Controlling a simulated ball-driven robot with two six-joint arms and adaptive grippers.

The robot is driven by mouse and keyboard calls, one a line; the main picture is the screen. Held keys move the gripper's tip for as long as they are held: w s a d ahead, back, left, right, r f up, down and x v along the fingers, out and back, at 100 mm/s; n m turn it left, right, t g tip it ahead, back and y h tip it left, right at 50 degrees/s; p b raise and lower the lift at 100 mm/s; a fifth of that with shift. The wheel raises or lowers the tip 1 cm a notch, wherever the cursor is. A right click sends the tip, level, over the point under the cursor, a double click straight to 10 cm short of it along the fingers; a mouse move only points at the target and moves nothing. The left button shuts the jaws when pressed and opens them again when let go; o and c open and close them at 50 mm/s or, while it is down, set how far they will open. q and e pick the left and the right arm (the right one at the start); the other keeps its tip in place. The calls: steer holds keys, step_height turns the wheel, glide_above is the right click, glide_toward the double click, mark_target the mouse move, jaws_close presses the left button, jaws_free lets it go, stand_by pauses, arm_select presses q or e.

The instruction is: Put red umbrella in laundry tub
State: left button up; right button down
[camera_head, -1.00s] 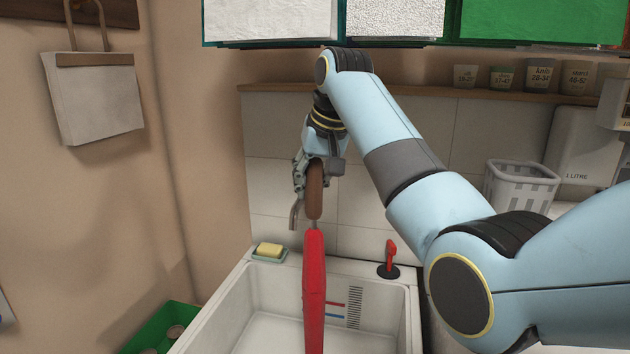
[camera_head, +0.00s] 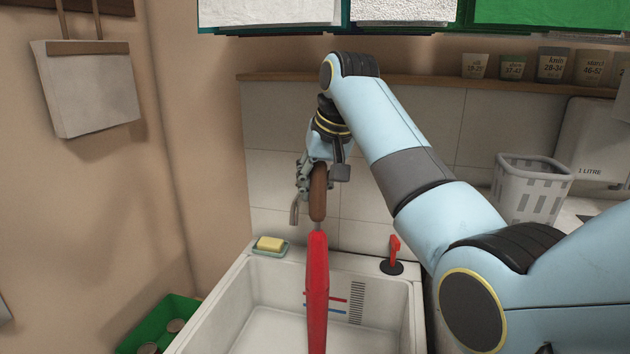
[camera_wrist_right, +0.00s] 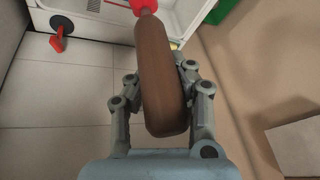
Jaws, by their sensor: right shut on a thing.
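The red umbrella (camera_head: 317,283) hangs with its brown handle (camera_head: 318,193) up and its red folded part down, in front of and over the white laundry tub (camera_head: 228,291). My right gripper (camera_head: 312,180) is shut on the brown handle. In the right wrist view the handle (camera_wrist_right: 160,75) lies between the fingers of my right gripper (camera_wrist_right: 160,92), and the red part (camera_wrist_right: 143,5) is cut off at the top edge. The umbrella's lower end is out of frame in the head view, so its depth in the tub cannot be told. My left gripper is not in view.
A soap dish with yellow soap (camera_head: 270,245) and a red-handled plug (camera_head: 393,257) sit on the tub's back rim. A green crate (camera_head: 180,310) stands left of the tub. A grey-white basket (camera_head: 530,188) is at the right. A shelf with several cups (camera_head: 512,68) runs behind.

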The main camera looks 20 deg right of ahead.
mark_target(319, 169)
steer(key=shift+f, duration=0.1)
steer(key=c, duration=1.2)
jaws_free()
steer(key=b+v, duration=0.2)
steer(key=v, duration=0.1)
steer(key=shift+r, duration=0.45)
steer(key=s+d+p, duration=0.2)
steer(key=s, duration=0.9)
steer(key=shift+s+d, duration=0.35)
steer(key=shift+d, duration=0.05)
steer(key=shift+r, duration=0.1)
